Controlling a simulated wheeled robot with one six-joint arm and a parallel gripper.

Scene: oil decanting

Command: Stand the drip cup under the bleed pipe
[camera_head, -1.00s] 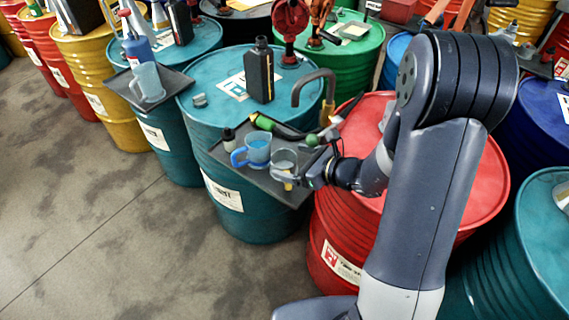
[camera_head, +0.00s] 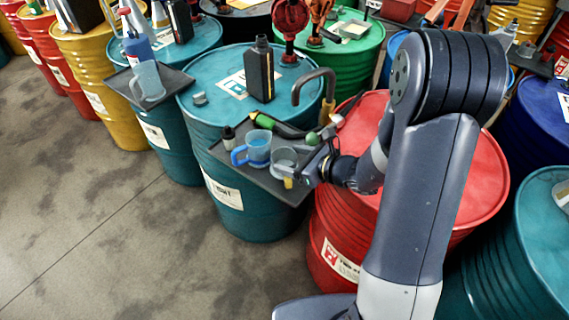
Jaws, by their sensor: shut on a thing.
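A clear grey cup, which I take for the drip cup (camera_head: 283,158), is at the right part of the dark tray (camera_head: 262,180). My gripper (camera_head: 304,172) is at its right side, shut on it; the fingers are small and partly hidden. I cannot tell whether the cup's base touches the tray. The bleed pipe (camera_head: 315,74) is a dark grey hooked pipe with a brass lower part, standing at the right edge of the teal drum (camera_head: 205,75). The cup is in front of the pipe and lower in the picture, not under its mouth.
A blue-handled jug (camera_head: 257,148) stands close left of the cup. A small dark bottle (camera_head: 228,138) and a green-and-black tool (camera_head: 277,125) lie behind. A black bottle (camera_head: 259,72) stands on the drum. A red drum (camera_head: 440,190) is under my arm.

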